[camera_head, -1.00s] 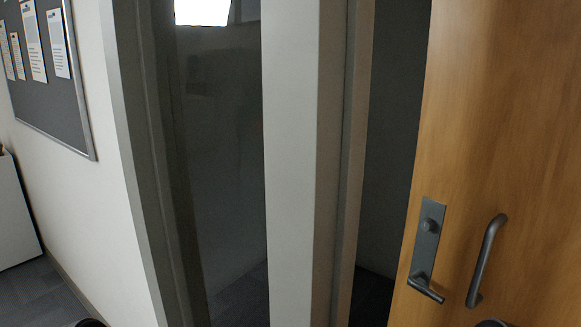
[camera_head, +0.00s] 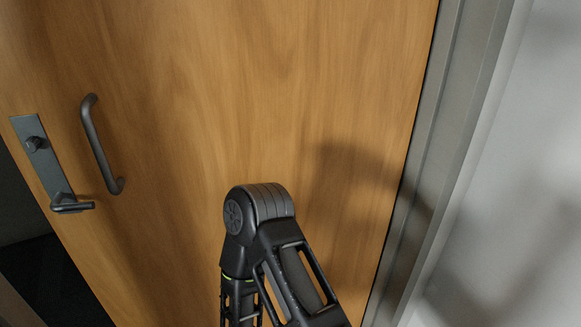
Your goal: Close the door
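The wooden door (camera_head: 330,60) fills most of the view. Its lever handle on a dark plate (camera_head: 42,160) and its curved pull bar (camera_head: 98,145) are at the left. A dark gap shows beyond the door's left edge at the lower left, so the door stands ajar. One of my arms rises from the bottom middle in front of the door, with its dark rounded joint uppermost. I cannot tell whether it touches the door. Neither gripper shows.
A grey door frame (camera_head: 432,170) runs along the door's right edge. A pale wall (camera_head: 520,190) with shadows is beyond it on the right. Dark floor (camera_head: 50,285) shows through the gap at lower left.

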